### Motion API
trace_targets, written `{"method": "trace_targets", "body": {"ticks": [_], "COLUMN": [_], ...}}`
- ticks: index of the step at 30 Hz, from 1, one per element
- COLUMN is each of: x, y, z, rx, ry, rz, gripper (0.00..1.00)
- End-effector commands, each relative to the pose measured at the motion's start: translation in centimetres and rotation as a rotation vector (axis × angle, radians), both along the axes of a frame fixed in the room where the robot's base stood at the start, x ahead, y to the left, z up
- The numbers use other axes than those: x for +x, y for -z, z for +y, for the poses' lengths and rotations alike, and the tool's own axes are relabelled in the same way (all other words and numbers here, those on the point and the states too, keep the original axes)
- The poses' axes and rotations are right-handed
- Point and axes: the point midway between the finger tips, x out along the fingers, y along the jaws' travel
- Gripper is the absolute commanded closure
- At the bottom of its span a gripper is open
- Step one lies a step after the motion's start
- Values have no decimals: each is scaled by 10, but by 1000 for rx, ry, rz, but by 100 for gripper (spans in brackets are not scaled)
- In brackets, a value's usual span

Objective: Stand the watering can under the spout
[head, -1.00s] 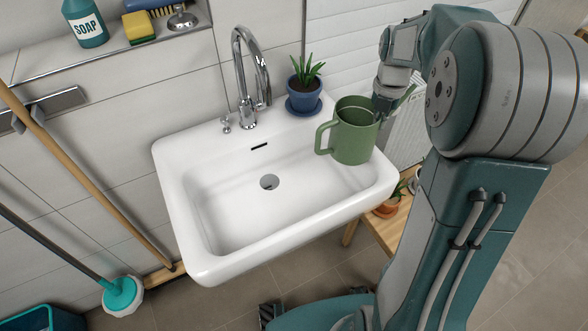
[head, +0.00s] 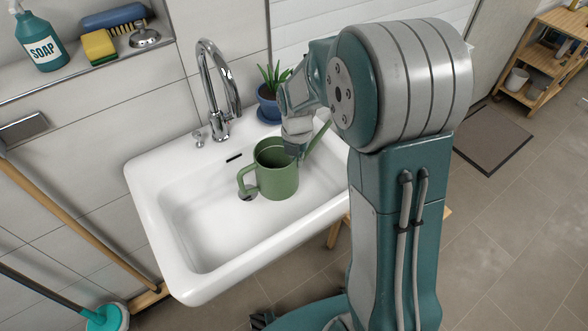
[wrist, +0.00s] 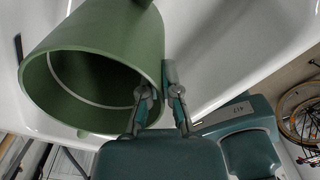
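The green watering can (head: 277,172) is upright over the white sink basin (head: 205,235), its handle to the left and its thin spout to the right. I cannot tell whether its base touches the basin. The chrome tap (head: 213,90) arches at the back of the sink. Its spout end is left of and behind the can's open top. My gripper (head: 298,152) is at the can's right rim. In the wrist view my gripper (wrist: 160,88) has one finger inside the can (wrist: 95,50) and one outside, closed on its wall. The handle partly covers the drain (head: 246,196).
A blue potted plant (head: 268,100) stands on the sink's back right corner, close behind my arm. A small tap knob (head: 198,138) is left of the tap. A ledge above holds a soap bottle (head: 40,42), sponge and brush. The left basin is clear.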

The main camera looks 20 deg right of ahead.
Motion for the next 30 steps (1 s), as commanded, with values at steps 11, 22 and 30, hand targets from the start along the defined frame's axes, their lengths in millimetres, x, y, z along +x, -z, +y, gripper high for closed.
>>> {"method": "trace_targets", "body": {"ticks": [11, 22, 30], "x": [0, -1, -1], "y": [39, 43, 50], "z": [7, 7, 7], "rx": [-1, 0, -1], "ry": [0, 0, 0], "rz": [-1, 0, 1], "gripper": [100, 100, 100]}}
